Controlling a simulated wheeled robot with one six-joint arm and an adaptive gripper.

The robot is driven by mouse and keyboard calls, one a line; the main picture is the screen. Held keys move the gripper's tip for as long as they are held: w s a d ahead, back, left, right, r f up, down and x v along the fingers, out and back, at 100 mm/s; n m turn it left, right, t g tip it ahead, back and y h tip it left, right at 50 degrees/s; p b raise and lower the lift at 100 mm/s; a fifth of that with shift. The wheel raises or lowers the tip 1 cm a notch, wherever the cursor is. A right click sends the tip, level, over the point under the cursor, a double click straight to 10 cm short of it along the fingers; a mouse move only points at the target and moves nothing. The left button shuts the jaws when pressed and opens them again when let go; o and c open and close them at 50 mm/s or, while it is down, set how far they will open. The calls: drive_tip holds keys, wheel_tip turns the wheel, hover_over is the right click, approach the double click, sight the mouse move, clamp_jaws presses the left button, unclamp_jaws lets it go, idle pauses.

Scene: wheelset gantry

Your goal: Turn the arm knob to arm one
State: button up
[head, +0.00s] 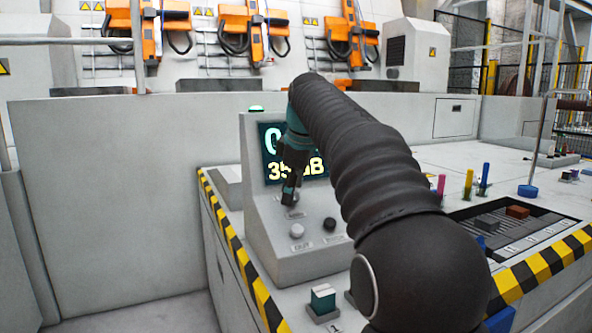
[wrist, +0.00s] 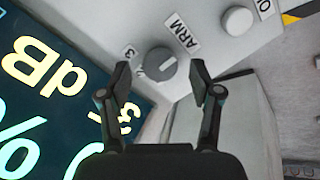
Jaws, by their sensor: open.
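The arm knob (wrist: 161,64) is a round dark grey dial on the console face in the wrist view, with an ARM label (wrist: 181,37) beside it and a figure 3 near its left edge. Its pointer is hard to read, and the figure 1 cannot be made out. My gripper (wrist: 161,82) is open, with a dark finger on either side of the knob in the picture; contact cannot be seen. In the head view my gripper (head: 290,192) is at the console's sloped face, largely hiding the knob.
The console (head: 270,262) has a lit display (head: 269,140), a white button (head: 296,230) and a black button (head: 329,223) below the knob. A tool tray (head: 509,216) and coloured pegs (head: 468,182) lie right.

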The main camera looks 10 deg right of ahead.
drive_tip(key=v, duration=1.1)
